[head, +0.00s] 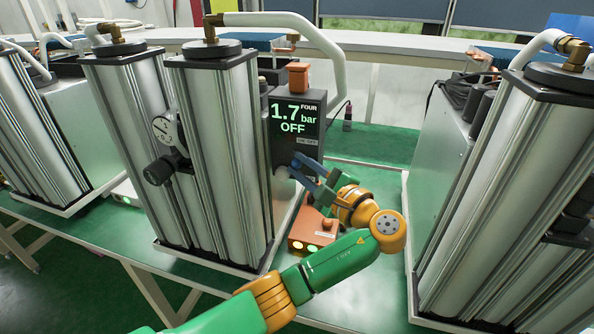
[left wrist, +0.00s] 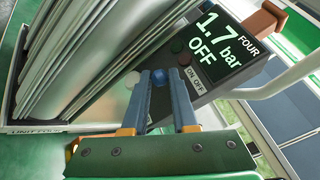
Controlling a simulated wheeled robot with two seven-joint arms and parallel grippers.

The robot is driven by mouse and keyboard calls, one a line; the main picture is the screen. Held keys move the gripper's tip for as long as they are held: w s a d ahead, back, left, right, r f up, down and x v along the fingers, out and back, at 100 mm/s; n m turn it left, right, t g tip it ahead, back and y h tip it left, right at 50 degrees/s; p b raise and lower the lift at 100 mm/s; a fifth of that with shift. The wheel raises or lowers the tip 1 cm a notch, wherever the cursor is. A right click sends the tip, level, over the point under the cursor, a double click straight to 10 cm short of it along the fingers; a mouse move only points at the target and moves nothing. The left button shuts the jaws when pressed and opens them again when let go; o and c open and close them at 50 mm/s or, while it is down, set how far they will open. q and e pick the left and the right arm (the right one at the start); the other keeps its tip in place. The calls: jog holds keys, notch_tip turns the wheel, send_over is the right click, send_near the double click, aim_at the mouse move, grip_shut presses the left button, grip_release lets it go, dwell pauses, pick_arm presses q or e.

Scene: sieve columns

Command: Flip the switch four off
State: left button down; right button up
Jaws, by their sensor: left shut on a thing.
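The unit labelled FOUR has a dark control box (head: 312,168) beside two silver columns (head: 215,150). Its display (head: 293,117) reads 1.7 bar and OFF; it also shows in the left wrist view (left wrist: 212,42). A small ON OFF label (left wrist: 192,78) sits below the display. My left gripper (head: 291,164) reaches the front of the box from the right, its blue fingers just under the label. In the left wrist view, a small blue knob, the switch (left wrist: 158,77), is between the fingertips, and the gripper is shut on it. My right gripper is out of view.
An orange box (head: 312,232) with lit yellow-green buttons stands below my left wrist. Another column unit (head: 490,180) stands at the right, and one more (head: 35,140) at the left. A hose (head: 325,50) arches over the control box. Green bench shows behind.

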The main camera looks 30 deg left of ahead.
pick_arm(q)
jog(key=shift+w+d+n+g, duration=0.15)
jog(key=shift+n+g, duration=0.25)
jog(key=shift+g, duration=0.2)
jog(key=c, duration=0.7)
grip_release()
jog(key=b+v, duration=0.3)
jog(key=v, duration=0.4)
jog(key=shift+f, duration=0.15)
